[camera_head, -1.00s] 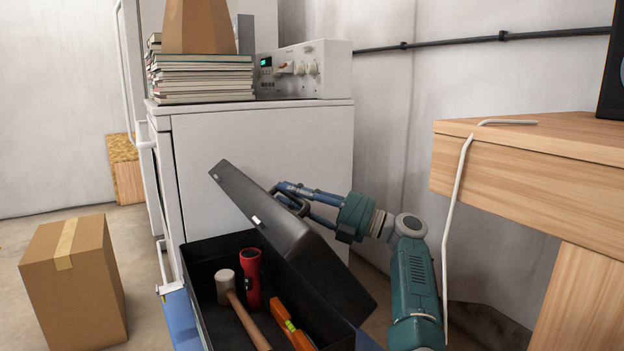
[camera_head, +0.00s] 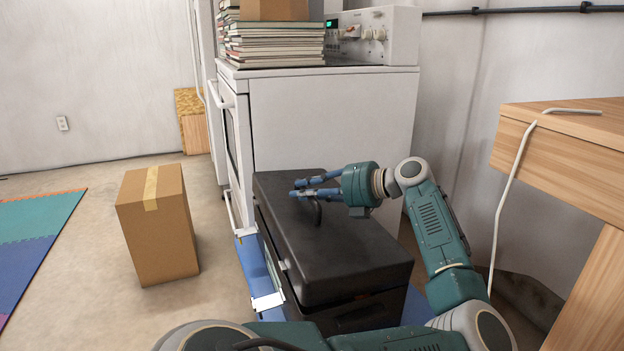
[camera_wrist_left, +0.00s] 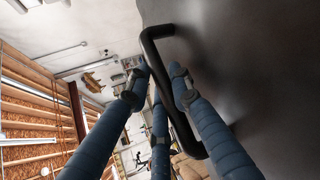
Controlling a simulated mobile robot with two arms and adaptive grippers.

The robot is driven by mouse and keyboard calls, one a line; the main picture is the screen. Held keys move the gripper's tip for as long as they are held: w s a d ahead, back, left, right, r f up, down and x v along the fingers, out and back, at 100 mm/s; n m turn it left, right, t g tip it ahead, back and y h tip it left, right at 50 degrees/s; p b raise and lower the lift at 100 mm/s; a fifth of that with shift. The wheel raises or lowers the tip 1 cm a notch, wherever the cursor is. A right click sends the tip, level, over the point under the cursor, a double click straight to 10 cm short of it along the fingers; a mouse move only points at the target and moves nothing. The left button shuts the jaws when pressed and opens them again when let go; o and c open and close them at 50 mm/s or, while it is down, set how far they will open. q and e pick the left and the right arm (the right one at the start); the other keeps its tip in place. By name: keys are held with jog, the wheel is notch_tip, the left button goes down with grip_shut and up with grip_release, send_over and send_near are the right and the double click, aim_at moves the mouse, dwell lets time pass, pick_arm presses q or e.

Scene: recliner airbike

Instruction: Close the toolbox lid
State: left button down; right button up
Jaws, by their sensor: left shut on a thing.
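The black toolbox (camera_head: 345,318) stands in front of the white appliance in the head view. Its lid (camera_head: 345,252) lies down over the box and hides the inside; I cannot tell whether a thin gap is left at the rim. My left gripper (camera_head: 298,188) is above the lid, its blue fingers shut on the lid's black handle (camera_head: 318,212). In the left wrist view the fingers (camera_wrist_left: 155,85) are around the handle (camera_wrist_left: 178,105), beside the dark lid surface (camera_wrist_left: 260,60). My right gripper is out of view.
A cardboard box (camera_head: 160,235) stands on the floor at left. The white appliance (camera_head: 330,125) with books on top is close behind the toolbox. A wooden table (camera_head: 565,150) with a pale bent rod (camera_head: 510,185) is at right. A blue surface (camera_head: 257,268) lies under the toolbox.

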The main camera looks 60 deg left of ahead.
pick_arm(q)
jog(key=shift+s+f, duration=0.5)
jog(key=shift+f, duration=0.25)
jog(key=c, duration=1.8)
grip_release()
jog(key=shift+w, duration=0.1)
notch_tip(320, 180, up, 4)
send_over(344, 221)
jog(key=shift+d, duration=0.2)
jog(key=shift+a, duration=0.1)
